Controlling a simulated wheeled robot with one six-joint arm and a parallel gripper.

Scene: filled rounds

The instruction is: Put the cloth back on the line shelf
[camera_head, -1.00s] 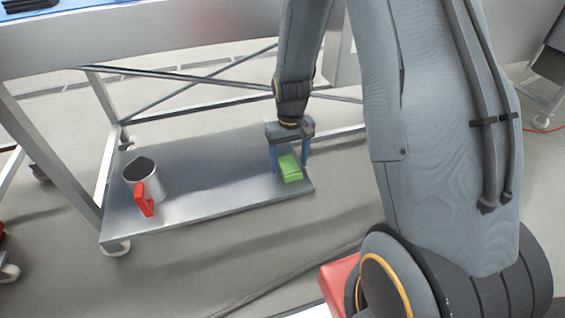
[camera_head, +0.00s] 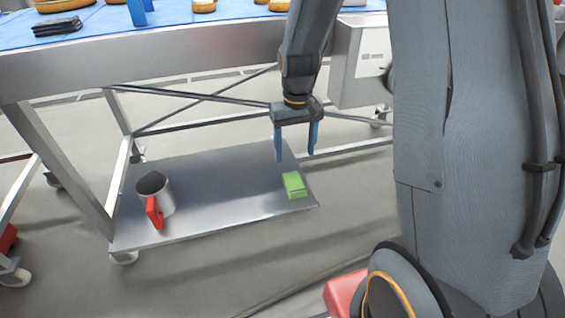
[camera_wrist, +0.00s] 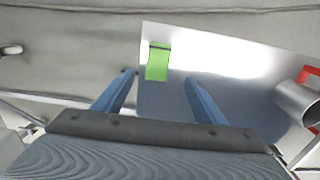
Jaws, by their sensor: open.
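The green folded cloth (camera_head: 294,185) lies on the low metal shelf (camera_head: 225,205), near its right end. In the wrist view the cloth (camera_wrist: 158,63) lies flat on the shelf (camera_wrist: 230,65), beyond the fingertips and a little left of centre between them. My gripper (camera_head: 297,157) is open and empty, with its blue fingers pointing down above the shelf, just above and behind the cloth. Both fingers also show in the wrist view (camera_wrist: 158,75), with nothing between them.
A metal jug (camera_head: 153,192) with a red handle stands at the shelf's left end. Above the shelf runs a conveyor table (camera_head: 150,62) with a blue belt carrying round baked goods and a dark folded item (camera_head: 57,26). The middle of the shelf is clear.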

